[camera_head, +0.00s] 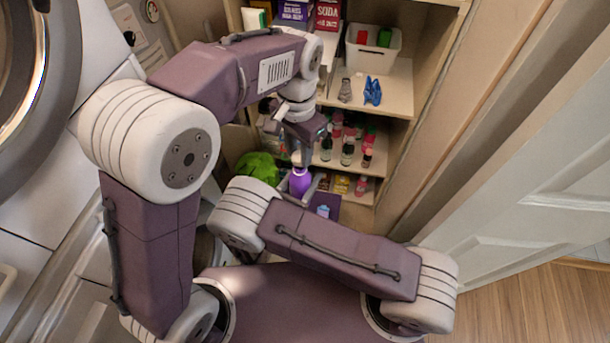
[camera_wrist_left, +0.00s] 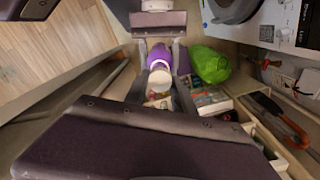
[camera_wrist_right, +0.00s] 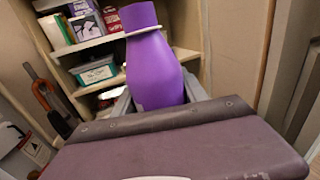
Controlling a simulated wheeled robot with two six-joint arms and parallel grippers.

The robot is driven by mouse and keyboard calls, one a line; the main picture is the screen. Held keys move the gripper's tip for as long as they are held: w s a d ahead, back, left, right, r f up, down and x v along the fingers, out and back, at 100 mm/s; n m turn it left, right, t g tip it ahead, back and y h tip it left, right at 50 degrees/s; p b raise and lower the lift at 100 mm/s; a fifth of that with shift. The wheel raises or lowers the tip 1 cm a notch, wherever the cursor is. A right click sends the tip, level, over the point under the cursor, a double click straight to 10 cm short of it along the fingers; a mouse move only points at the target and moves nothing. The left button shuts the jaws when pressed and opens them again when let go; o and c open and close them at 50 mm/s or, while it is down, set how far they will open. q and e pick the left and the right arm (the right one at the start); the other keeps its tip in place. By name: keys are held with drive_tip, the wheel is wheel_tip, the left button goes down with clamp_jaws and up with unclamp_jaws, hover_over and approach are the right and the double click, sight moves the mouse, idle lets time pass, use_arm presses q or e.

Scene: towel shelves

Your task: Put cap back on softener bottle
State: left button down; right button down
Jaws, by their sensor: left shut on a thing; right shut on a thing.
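The purple softener bottle (camera_head: 299,184) is held upright low in front of the shelves. It fills the middle of the right wrist view (camera_wrist_right: 156,75), with a white ring and a purple upper part above its shoulder. My right gripper (camera_wrist_right: 158,100) is shut around the bottle's lower body. My left gripper (camera_head: 303,152) points down right above the bottle and is shut on the cap. A pale round end (camera_wrist_left: 160,82) shows at the bottle's top in the left wrist view. The fingers hide much of the cap, and I cannot tell whether it touches the bottle.
Shelves behind hold boxes, a white bin (camera_head: 372,52), a blue item (camera_head: 373,91) and several small bottles. A green bag (camera_head: 258,167) lies left of the bottle. A washer stands at the left and a white door (camera_head: 520,180) at the right. My arms cross close together.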

idle(0.7)
use_arm(q)
drive_tip(key=shift+f, duration=0.9)
drive_tip(key=shift+f, duration=0.55)
drive_tip(key=m, duration=0.5)
drive_tip(key=shift+m, duration=0.4)
drive_tip(key=m, duration=0.9)
drive_tip(key=shift+m, duration=0.3)
drive_tip(key=m, duration=1.4)
drive_tip(key=shift+f, duration=0.1)
